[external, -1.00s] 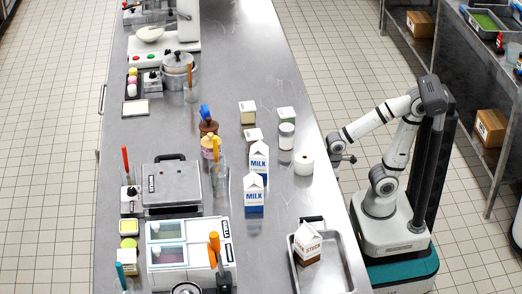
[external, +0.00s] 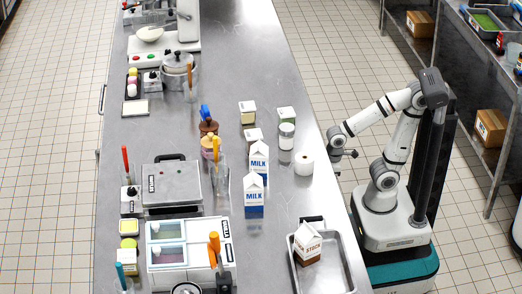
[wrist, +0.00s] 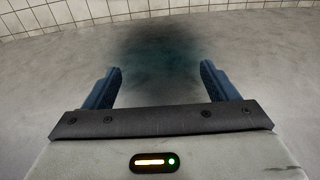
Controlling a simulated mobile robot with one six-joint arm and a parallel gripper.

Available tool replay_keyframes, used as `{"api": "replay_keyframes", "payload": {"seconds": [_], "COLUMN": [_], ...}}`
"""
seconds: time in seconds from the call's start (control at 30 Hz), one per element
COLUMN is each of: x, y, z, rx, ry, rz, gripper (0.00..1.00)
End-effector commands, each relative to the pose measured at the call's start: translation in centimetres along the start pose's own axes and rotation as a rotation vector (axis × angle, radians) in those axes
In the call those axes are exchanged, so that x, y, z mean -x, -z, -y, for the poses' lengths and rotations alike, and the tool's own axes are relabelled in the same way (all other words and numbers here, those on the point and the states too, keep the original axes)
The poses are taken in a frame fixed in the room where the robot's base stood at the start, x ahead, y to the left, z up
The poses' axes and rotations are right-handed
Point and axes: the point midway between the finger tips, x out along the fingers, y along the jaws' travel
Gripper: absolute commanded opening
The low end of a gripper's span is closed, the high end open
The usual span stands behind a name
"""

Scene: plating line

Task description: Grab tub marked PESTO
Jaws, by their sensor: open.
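No label reading PESTO can be made out in either view.
Two milk cartons (external: 254,195) stand mid-counter. A white-lidded jar (external: 286,137) and a white roll-shaped item (external: 303,165) are near the right edge, between my gripper and the tubs. A metal tray (external: 343,268) holds a stock carton (external: 307,244). The counter's far right is clear.

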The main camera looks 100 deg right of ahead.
Motion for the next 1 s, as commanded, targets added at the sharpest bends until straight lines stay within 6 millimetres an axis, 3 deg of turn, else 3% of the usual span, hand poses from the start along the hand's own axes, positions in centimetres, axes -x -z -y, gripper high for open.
{"api": "replay_keyframes", "payload": {"seconds": [0.03,0.47,1.0], "x": [3.2,16.3,34.5], "y": [0.0,0.0,0.9], "z": [0.4,2.1,2.8], "rx": [-0.005,-0.023,-0.017], "ry": [0.011,0.056,0.062], "rz": [0.008,0.008,-0.067], "gripper": [0.80,0.80,0.80]}}
